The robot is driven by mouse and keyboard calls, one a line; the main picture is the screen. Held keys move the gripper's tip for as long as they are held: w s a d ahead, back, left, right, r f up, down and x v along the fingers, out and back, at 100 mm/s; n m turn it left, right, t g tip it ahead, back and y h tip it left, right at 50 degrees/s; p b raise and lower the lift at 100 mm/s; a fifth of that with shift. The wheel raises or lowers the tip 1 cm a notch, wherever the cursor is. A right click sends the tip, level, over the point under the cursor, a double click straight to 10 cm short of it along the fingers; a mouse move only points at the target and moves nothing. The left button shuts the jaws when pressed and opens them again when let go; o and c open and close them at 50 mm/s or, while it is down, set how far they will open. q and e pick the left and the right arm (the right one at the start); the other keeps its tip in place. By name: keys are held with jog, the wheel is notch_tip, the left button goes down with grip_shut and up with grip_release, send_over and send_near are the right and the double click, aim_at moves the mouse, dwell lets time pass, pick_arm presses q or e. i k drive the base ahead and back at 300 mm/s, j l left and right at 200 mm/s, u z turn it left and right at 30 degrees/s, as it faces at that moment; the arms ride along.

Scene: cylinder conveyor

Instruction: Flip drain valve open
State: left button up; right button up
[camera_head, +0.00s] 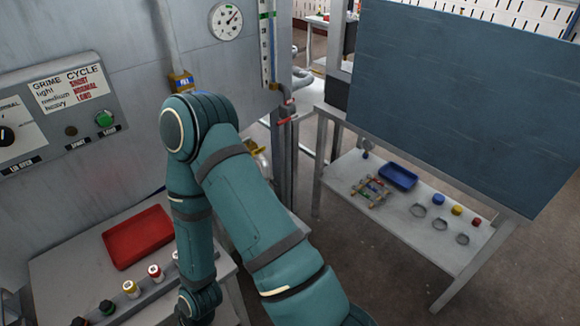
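No lettering that I can read marks the drain valve. A red-handled fitting (286,112) sits on the pipe at the right edge of the grey machine. A yellow and pale fitting (256,150) shows lower down, partly hidden behind my teal arm (255,205). I cannot tell which of them is the drain valve, or whether either is open. The arm rises from the bottom, bends near the machine front and comes back down to the lower edge. I see no fingers of either gripper.
A control panel (55,118) with knobs is at the left. A red tray (138,237) lies on the bench below it, near several small capped bottles. At the right, a shelf (345,215) holds a blue tray (398,177), rings and small cylinders below a dark board (465,90).

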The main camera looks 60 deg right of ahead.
aim_at(287, 120)
jog(key=z, duration=1.85)
jog(key=i+l+u, duration=0.3)
jog(key=i+l, duration=0.2)
jog(key=l, duration=0.15)
jog(key=i+l+u, duration=0.15)
jog(key=l, duration=0.25)
jog(key=i+l+u, duration=0.15)
jog(key=i+l, duration=0.15)
jog(key=l, duration=0.1)
